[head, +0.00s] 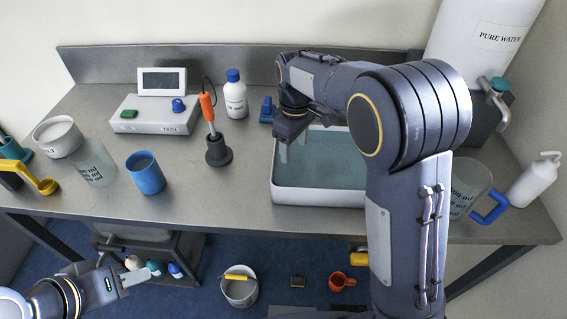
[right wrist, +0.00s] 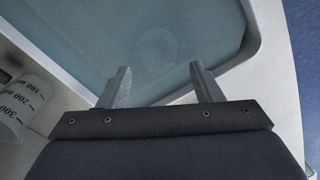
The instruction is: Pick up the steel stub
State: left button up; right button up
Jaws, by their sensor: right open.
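I cannot make out the steel stub in either view. My right gripper (head: 291,146) is over the left end of the white basin (head: 320,196), which holds bluish clear water. In the right wrist view its two fingers (right wrist: 160,72) are apart with nothing between them, pointing at the water (right wrist: 170,35). A faint round mark shows there, too dim to identify. My right arm hides the basin's right part in the head view. My left gripper (head: 136,276) is low at the left, in front of the table edge; its jaw opening is unclear.
A blue cup (head: 146,175), a clear beaker (head: 95,163), a white bowl (head: 57,137) and an orange-handled probe in a black stand (head: 218,151) are left of the basin. A white bottle (head: 235,97) stands behind. A blue-handled jug (head: 468,190) is at the right.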

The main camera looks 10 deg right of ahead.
aim_at(294, 157)
notch_tip(294, 157, down, 6)
jog(key=shift+w+d+p, duration=0.1)
jog(key=shift+w+p, duration=0.05)
jog(key=shift+p, duration=0.25)
jog(key=c, duration=0.7)
jog(key=shift+c, duration=0.2)
jog(key=shift+r, duration=0.15)
